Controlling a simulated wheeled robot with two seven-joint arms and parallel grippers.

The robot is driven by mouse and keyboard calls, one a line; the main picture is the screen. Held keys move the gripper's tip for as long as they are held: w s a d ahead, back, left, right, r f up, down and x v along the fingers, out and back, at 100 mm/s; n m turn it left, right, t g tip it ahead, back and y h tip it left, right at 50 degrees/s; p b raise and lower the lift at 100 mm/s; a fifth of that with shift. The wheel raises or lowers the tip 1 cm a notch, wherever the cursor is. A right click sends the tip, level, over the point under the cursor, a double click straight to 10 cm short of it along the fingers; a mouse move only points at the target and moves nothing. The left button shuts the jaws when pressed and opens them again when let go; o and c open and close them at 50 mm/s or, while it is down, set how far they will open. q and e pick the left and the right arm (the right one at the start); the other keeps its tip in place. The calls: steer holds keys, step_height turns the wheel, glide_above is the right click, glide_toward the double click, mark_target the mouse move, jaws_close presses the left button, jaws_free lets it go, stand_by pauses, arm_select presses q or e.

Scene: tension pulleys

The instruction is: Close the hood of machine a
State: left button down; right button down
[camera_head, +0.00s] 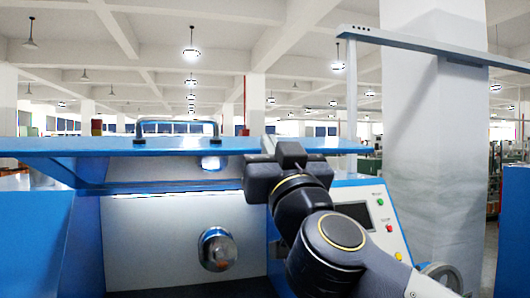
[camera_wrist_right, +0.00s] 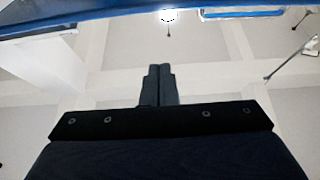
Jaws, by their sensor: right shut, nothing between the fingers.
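The blue hood (camera_head: 90,146) of the machine is up, seen nearly edge-on across the head view, with a gap below it showing the machine's inside. A metal handle (camera_head: 178,125) stands on top of the hood. My right gripper (camera_head: 270,143) is at the hood's front edge, right of the handle, and hides part of that edge; I cannot tell whether they touch. In the right wrist view the gripper's fingers (camera_wrist_right: 159,72) are together and empty, and a blue edge (camera_wrist_right: 60,18) runs across the top. My left gripper is not in view.
Inside the machine is a round metal spindle (camera_head: 217,249) before a pale wall. A control panel (camera_head: 372,218) with a screen and buttons is right of my arm. A white pillar (camera_head: 432,150) stands at right, with a pale overhead bar (camera_head: 430,47) crossing before it.

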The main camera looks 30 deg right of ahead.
mark_target(258, 147)
steer(key=w, duration=0.2)
steer(key=w+d, duration=0.1)
steer(key=w, duration=0.2)
steer(key=w+d, duration=0.1)
steer(key=w, duration=0.1)
steer(key=shift+w+d, duration=0.1)
steer(key=shift+w, duration=0.3)
